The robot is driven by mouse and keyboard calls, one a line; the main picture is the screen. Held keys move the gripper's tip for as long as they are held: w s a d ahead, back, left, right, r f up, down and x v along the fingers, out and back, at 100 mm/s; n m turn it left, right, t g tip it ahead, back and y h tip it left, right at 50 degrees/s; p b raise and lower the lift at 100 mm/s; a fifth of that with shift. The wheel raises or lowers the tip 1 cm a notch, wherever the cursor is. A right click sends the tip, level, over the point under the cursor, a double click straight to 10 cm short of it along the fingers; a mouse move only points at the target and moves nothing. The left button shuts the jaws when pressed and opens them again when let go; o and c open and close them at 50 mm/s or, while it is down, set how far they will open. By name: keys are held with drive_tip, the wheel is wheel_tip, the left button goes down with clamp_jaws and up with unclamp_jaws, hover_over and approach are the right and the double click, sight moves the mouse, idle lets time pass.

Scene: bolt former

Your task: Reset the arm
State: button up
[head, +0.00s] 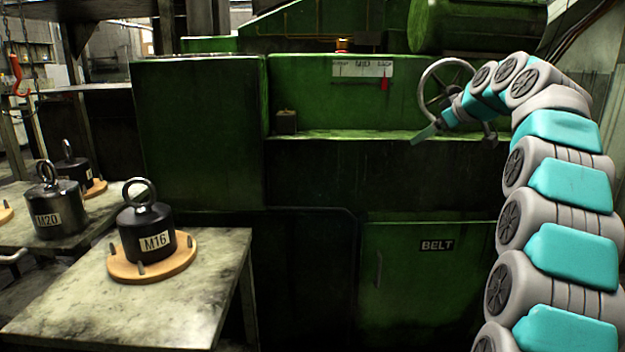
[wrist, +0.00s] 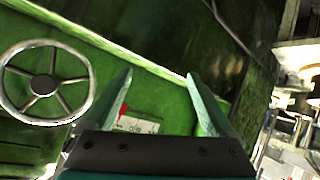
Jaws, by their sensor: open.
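My arm rises along the right side of the head view and bends over at the top toward the left. The handwheel (wrist: 48,82) is at the left of that view, apart from the fingers. A white scale plate with a red pointer (wrist: 135,124) shows between and beyond the fingers.
A black M16 weight (head: 147,225) with a ring stands on a round wooden base on the near table (head: 130,305). An M20 weight (head: 58,203) stands further left. A red hook (head: 16,75) hangs at far left. A BELT door (head: 420,275) is low on the machine.

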drive_tip(key=s+a+f+m+g, duration=0.1)
drive_tip(key=s+a+f+g, duration=0.1)
drive_tip(key=s+a+f, duration=0.45)
drive_tip(key=s+a+f+m+g+p, duration=0.1)
drive_tip(key=s+a+f+g, duration=0.25)
drive_tip(key=s, duration=0.55)
drive_tip(key=s+a+f+m+g, duration=0.1)
drive_tip(key=s+a+f, duration=0.35)
drive_tip(key=s, duration=0.25)
drive_tip(key=s+f+m+g+h, duration=0.1)
drive_tip(key=s+f+g, duration=0.1)
drive_tip(key=s+f, duration=0.4)
drive_tip(key=s+f+m+g+h, duration=0.1)
drive_tip(key=s+f, duration=0.5)
drive_tip(key=s, duration=1.1)
drive_tip(key=s+d+f+m+g+h, duration=0.1)
drive_tip(key=s+f+m+g, duration=0.1)
drive_tip(key=s+f, duration=0.4)
drive_tip(key=s+g+p, duration=0.1)
drive_tip(key=s, duration=0.4)
drive_tip(key=shift+s, duration=0.3)
drive_tip(key=shift+w, duration=0.15)
